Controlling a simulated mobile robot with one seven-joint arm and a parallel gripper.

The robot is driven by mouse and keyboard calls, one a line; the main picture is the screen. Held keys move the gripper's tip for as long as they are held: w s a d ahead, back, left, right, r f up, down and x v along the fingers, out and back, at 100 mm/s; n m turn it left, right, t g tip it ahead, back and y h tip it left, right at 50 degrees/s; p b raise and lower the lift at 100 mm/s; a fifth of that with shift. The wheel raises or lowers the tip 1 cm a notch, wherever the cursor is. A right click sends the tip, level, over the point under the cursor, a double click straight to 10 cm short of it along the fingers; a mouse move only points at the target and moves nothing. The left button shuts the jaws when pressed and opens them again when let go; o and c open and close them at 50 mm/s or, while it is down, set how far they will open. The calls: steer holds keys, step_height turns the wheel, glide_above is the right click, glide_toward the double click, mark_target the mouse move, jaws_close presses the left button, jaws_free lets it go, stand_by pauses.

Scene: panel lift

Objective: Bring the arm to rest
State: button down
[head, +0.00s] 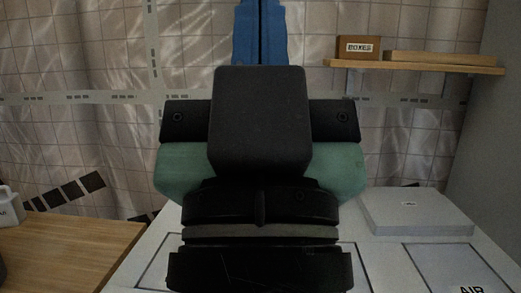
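My gripper (259,20) fills the middle of the head view, seen from behind its black body and pointing up. Its two blue fingers lie side by side with only a thin dark slit between them, and nothing shows held there. The fingertips are cut off by the top edge of the picture. The black wrist of my arm covers the lower middle and hides part of the white surface (372,247) behind it.
A pale flat slab (415,215) with a small label lies on the white surface at right, near a panel (455,270) marked AIR. A wooden table (65,250) with a white container (9,207) stands at left. A wall shelf (420,66) holds a labelled box (358,46).

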step_height(320, 180, up, 16)
steer(key=p, duration=1.4)
steer(key=shift+r, duration=0.15)
